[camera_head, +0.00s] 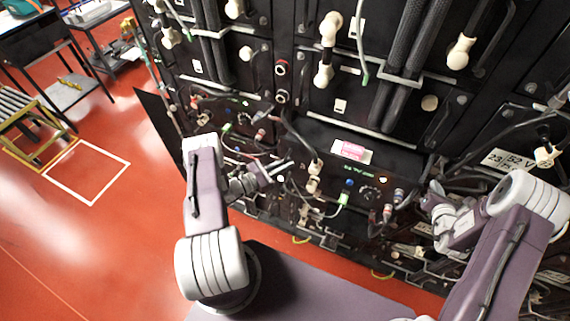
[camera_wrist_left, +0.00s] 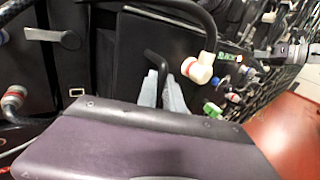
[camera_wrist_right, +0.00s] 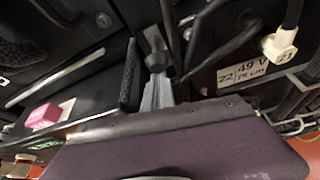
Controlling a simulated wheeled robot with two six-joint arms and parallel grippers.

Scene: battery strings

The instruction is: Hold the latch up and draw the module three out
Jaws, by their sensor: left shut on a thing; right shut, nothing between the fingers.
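A black module front (camera_head: 318,148) with connectors and a small green display lies between my two grippers; no number three is readable on it. My left gripper (camera_head: 284,168) is at its left side. In the left wrist view its pale fingers (camera_wrist_left: 164,92) are shut on a black bent bar (camera_wrist_left: 152,57), which stands out from the front. My right gripper (camera_head: 433,198) is at the right side, shut and empty. In the right wrist view its fingers (camera_wrist_right: 157,88) point at a dark rounded knob (camera_wrist_right: 157,61), beside an upright black bar (camera_wrist_right: 130,75). I cannot tell which part is the latch.
Red floor (camera_head: 100,225) is open at the left, with a yellow-framed stand (camera_head: 30,130) beyond.

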